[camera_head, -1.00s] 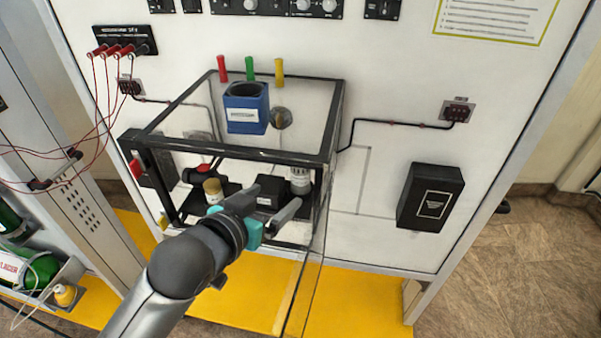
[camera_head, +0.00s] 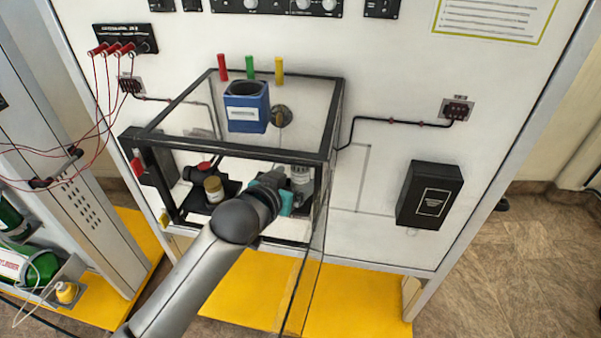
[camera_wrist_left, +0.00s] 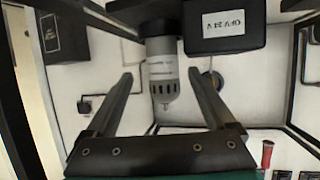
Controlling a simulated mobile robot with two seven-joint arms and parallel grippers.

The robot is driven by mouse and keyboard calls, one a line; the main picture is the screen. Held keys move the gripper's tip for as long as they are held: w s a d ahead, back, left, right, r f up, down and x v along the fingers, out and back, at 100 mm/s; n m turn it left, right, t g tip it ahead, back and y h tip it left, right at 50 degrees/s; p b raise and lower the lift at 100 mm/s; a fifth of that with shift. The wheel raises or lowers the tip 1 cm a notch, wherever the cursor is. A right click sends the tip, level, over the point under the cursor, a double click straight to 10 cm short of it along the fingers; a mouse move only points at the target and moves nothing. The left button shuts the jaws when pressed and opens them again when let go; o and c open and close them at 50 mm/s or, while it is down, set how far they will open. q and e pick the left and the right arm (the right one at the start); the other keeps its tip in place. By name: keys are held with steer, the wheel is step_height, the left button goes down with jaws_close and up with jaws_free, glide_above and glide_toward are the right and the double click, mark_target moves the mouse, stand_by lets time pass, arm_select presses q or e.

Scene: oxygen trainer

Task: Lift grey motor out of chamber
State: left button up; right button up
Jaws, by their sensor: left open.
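The grey motor (camera_head: 301,176) is a small pale grey upright cylinder with dark slots, at the right inside the clear, black-framed chamber (camera_head: 240,155). My left gripper (camera_head: 280,182) reaches through the chamber's front, beside the motor; its fingers are largely hidden in the head view. In the left wrist view, the motor (camera_wrist_left: 162,72) shows between the two open fingers of my left gripper (camera_wrist_left: 161,77). A gap shows on each side of it, and I see no contact. My right gripper is not in view.
A black labelled box (camera_wrist_left: 224,25) sits close beside the motor. A tan-topped jar (camera_head: 213,189) stands further left in the chamber. A blue container (camera_head: 246,108) sits at the chamber's top. Black frame bars surround the opening.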

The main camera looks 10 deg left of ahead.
mark_target(297, 175)
arm_select(q)
steer(key=shift+a+x, duration=0.2)
steer(key=shift+x, duration=2.05)
steer(key=shift+f, duration=0.1)
steer(key=shift+c, duration=0.2)
jaws_close()
